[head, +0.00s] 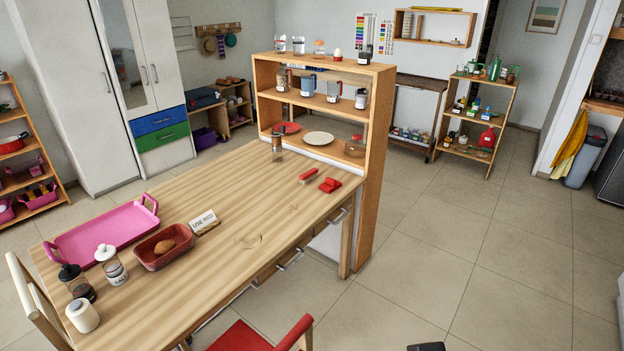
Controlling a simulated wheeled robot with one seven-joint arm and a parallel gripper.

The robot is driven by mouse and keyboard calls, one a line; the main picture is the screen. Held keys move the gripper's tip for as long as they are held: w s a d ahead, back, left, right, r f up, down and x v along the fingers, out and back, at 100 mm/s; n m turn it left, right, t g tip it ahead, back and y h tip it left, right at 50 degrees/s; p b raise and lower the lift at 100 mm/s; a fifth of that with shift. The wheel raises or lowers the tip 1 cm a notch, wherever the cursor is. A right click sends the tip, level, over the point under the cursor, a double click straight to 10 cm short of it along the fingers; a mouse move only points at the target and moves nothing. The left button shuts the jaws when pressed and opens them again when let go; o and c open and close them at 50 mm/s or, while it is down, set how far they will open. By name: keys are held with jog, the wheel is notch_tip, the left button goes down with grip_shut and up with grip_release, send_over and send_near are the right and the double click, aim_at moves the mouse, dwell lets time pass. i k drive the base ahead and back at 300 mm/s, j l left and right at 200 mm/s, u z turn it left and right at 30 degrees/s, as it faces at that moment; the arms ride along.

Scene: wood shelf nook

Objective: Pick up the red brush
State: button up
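A small, long red object that looks like the red brush (309,175) lies on the wooden table (240,205), near its far right end, in front of the shelf unit. A second red item (330,185), lumpy and perhaps a folded cloth, lies just to its right, close to the table's right edge. Both are small in the view, so their details are unclear. My gripper's fingers do not show. Only a dark sliver shows at the bottom edge, and I cannot tell what it is.
A wooden shelf unit (379,130) with jars and plates rises behind the brush. A pink tray (105,235), a red dish (165,262) and jars fill the table's left end. A red chair (240,338) stands at the near side. The floor (450,240) on the right is clear.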

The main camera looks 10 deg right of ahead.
aim_at(310, 174)
jog(key=i+l+u, duration=1.1)
jog(key=l+u, duration=0.15)
jog(key=l, duration=0.2)
jog(key=i+l+u, duration=0.1)
jog(key=l+u, duration=0.15)
jog(key=i+l+u, duration=0.1)
jog(key=l+u, duration=0.15)
jog(key=l, duration=0.3)
jog(key=i+l+u, duration=0.15)
jog(key=l+u, duration=0.2)
jog(key=l, duration=0.3)
jog(key=l+u, duration=0.4)
jog(key=l, duration=0.25)
jog(key=l+u, duration=0.35)
jog(key=l, duration=0.4)
